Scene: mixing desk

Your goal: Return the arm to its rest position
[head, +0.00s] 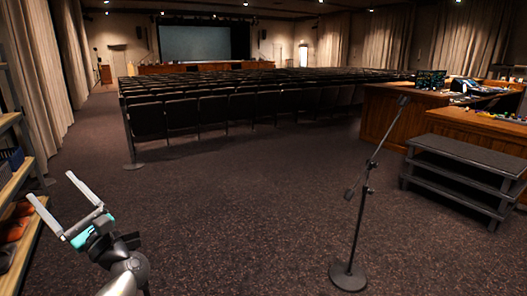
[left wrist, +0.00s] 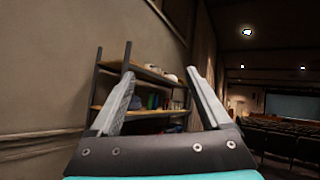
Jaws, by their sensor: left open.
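My left gripper (head: 58,205) is at the lower left of the head view, raised in the air over the carpet and close to the shelf at the left edge. Its two pale fingers are spread apart with nothing between them. In the left wrist view the open fingers (left wrist: 160,92) point toward a shelf unit (left wrist: 125,75) standing against the wall, with a gap between fingers and shelf. My right gripper is in neither view.
A microphone stand (head: 348,275) stands on the carpet right of centre. A dark stepped platform (head: 465,165) and a wooden desk (head: 395,115) are at the right. Rows of dark seats (head: 215,110) fill the back. The shelf (head: 30,225) borders the left. The carpet between is clear.

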